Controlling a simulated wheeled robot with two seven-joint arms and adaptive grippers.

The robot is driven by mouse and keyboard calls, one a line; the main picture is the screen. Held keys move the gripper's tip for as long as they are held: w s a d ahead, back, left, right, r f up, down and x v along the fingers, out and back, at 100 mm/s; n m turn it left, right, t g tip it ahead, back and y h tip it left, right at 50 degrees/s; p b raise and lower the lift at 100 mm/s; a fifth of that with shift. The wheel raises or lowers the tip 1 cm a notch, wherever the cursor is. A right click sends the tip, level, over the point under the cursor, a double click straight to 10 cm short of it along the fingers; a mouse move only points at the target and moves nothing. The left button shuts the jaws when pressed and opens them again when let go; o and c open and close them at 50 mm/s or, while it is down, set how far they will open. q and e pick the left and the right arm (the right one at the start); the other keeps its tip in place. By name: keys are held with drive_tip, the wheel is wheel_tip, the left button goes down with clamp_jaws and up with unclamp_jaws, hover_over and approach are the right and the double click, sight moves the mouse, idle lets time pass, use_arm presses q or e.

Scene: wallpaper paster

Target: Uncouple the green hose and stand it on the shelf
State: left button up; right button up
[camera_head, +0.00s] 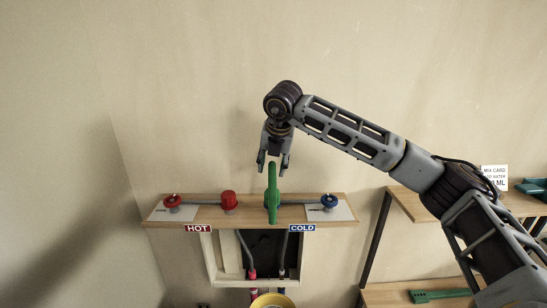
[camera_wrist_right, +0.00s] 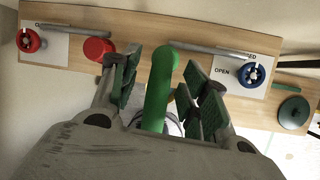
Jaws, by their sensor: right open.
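The green hose (camera_head: 272,200) stands upright at the wooden valve shelf (camera_head: 180,220), between the red cap and the blue valve. Its lower end looks seated on a fitting there, partly hidden. My right gripper (camera_head: 273,168) points down at the hose's upper end, jaws open. In the right wrist view the green hose (camera_wrist_right: 160,85) runs between the parted finger pads, and I cannot tell whether either pad touches it. My left gripper is not in view.
A red valve (camera_head: 172,202) and red cap (camera_head: 228,199) sit left of the hose, a blue valve (camera_head: 328,202) right. A yellow bucket (camera_head: 272,300) stands below. A wooden rack (camera_head: 408,204) with a mix card (camera_head: 494,177) stands right, its upper board partly clear.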

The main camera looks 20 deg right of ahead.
drive_tip(key=shift+f, duration=0.25)
clamp_jaws()
idle(0.5)
